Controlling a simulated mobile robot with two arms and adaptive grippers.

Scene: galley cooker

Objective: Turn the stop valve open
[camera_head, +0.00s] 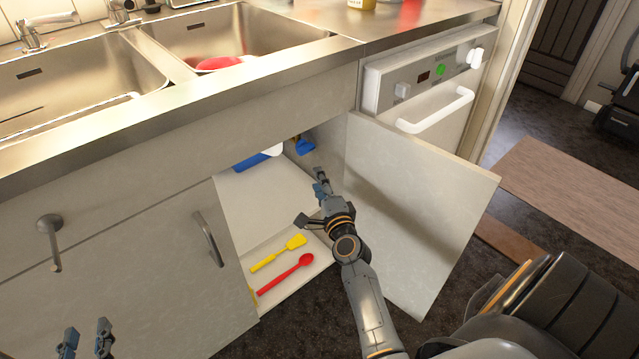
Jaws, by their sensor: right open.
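The cupboard under the sink is open. A small blue piece with a brass-coloured part (304,146) shows at the back of the opening, near the right side; it may be the stop valve, but it is too small to tell its position. My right gripper (311,200) reaches into the cupboard opening with its fingers apart, empty, in front of and below that blue piece; I see no contact. My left gripper (86,342) is at the bottom left, outside the cupboard, with its fingers apart and nothing between them.
The open cupboard door (415,205) stands close on the right of my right arm. A yellow spatula (278,254) and red spoon (286,273) lie inside the cupboard. A blue and white item (256,159) lies further back. The dishwasher (425,90) is behind the door.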

